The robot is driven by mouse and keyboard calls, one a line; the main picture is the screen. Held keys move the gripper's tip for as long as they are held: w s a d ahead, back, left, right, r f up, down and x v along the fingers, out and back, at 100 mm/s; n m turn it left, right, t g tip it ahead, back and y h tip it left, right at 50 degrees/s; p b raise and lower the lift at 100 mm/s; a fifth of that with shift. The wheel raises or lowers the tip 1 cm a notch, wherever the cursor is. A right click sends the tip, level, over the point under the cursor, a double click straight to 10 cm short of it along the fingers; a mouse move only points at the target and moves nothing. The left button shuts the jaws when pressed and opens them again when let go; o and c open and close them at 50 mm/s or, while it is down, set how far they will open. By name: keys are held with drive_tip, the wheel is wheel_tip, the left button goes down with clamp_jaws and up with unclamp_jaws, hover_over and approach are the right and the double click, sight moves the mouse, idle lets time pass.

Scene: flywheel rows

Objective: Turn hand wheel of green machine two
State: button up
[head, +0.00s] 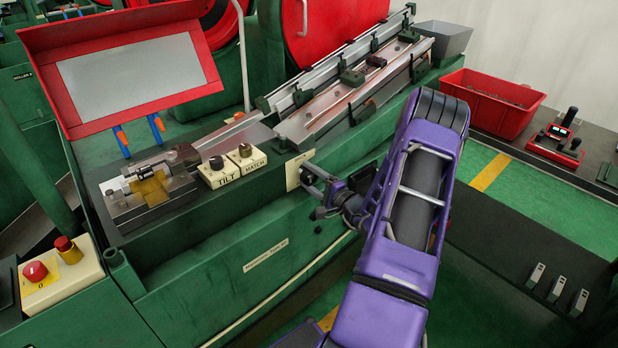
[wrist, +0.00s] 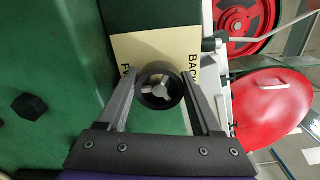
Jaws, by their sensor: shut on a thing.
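The hand wheel (wrist: 159,102) is a small dark ring with light spokes, in front of a cream plate in the wrist view. The plate (wrist: 155,50) reads "BACK" on its right; the left word is mostly hidden. My gripper (wrist: 160,82) has one finger on each side of the wheel and is shut on it. In the head view my gripper (head: 318,188) is at the front face of the green machine (head: 205,270), beside the cream plate (head: 297,170). The wheel is hard to make out there, largely behind my gripper.
Knobs marked TILT (head: 217,163) and MATCH (head: 246,150) sit on the machine top, left of my gripper. A control box (head: 60,275) with red and yellow buttons is at lower left. A red bin (head: 492,100) and a red device (head: 556,143) stand at right.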

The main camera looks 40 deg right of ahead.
drive_tip(key=o, duration=1.4)
drive_tip(key=shift+c, duration=0.2)
drive_tip(key=s+d, duration=0.1)
drive_tip(key=s, duration=1.6)
drive_tip(key=shift+s+d+p, duration=0.2)
drive_tip(key=shift+s+p, duration=0.05)
drive_tip(key=shift+p, duration=0.05)
